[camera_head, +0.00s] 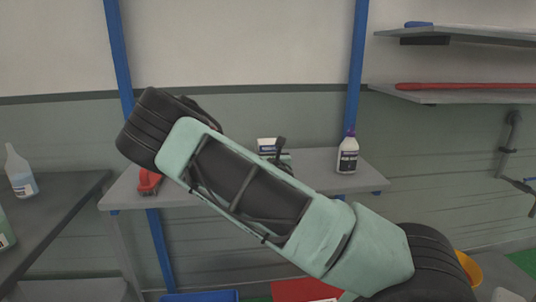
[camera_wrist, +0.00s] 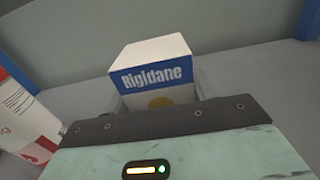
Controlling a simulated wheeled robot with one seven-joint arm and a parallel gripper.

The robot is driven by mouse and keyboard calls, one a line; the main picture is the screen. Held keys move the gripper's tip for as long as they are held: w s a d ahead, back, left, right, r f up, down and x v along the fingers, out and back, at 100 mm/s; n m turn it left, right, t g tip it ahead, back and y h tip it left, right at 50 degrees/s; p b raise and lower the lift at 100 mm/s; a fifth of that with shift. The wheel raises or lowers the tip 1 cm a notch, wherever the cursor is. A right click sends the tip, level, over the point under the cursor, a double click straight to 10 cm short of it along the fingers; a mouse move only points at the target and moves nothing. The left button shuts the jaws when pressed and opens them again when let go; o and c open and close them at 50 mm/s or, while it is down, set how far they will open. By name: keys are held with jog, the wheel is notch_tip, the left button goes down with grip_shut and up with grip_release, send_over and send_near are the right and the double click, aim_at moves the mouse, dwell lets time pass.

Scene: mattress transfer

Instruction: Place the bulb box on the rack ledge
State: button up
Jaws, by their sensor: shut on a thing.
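The bulb box (camera_wrist: 155,68) is white and blue with "Rigldane" lettering; it sits between the fingers of my gripper (camera_wrist: 158,98) in the wrist view. In the head view the top of the box (camera_head: 267,145) shows just beyond my arm, above the grey rack ledge (camera_head: 325,183) between two blue posts. My gripper is shut on the box, and its fingers are mostly hidden by my arm in the head view. The box looks upright. I cannot tell whether its base touches the ledge.
A white bottle with a purple cap (camera_head: 347,155) stands on the ledge to the right. A red object (camera_head: 148,181) lies at its left end. A red-and-white container (camera_wrist: 22,118) is close on the left in the wrist view. Wall shelves (camera_head: 455,95) hang at right.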

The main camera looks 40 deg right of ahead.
jog(key=o, duration=1)
jog(key=b+v, duration=0.1)
jog(key=v, duration=0.8)
jog(key=shift+s+a+f, duration=0.1)
jog(key=shift+s+a, duration=0.1)
jog(key=shift+a, duration=0.05)
jog(key=shift+w+r+p, duration=0.15)
jog(key=shift+r+p, duration=0.35)
jog(key=shift+p, duration=0.75)
jog(key=p, duration=0.3)
jog(key=shift+s+a+p, duration=0.25)
jog(key=shift+a+p, duration=0.1)
jog(key=shift+a, duration=0.05)
jog(key=p, duration=0.1)
jog(key=s+p, duration=0.1)
jog(key=p, duration=0.1)
jog(key=shift+s+a+f, duration=0.2)
jog(key=shift+a, duration=0.05)
jog(key=shift+s+f+p, duration=0.15)
jog(key=shift+s+p, duration=0.05)
jog(key=shift+p, duration=0.35)
